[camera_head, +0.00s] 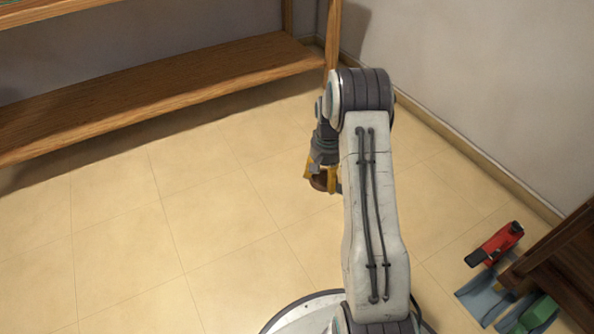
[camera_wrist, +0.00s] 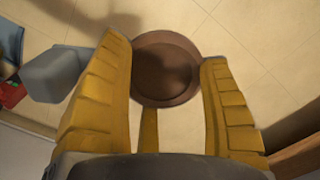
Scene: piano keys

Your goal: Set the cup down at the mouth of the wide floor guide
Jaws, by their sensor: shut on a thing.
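The brown round cup (camera_wrist: 168,90) shows from above between the yellow fingers of my gripper (camera_wrist: 166,55) in the wrist view. My gripper (camera_head: 317,177) is shut on it. In the head view only a small dark part of the cup (camera_head: 319,184) shows below the fingers, left of my arm. It is over the tiled floor, and I cannot tell its height above it. I cannot make out a wide floor guide for sure. Part of the floor is hidden behind my arm.
A wooden shelf (camera_head: 180,90) stands along the back wall. A red object (camera_head: 496,243), blue-grey pieces (camera_head: 485,296) and a green block (camera_head: 538,313) lie beside dark wooden furniture (camera_head: 565,262) at lower right. A grey block (camera_wrist: 58,73) is left of the cup. Left floor is clear.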

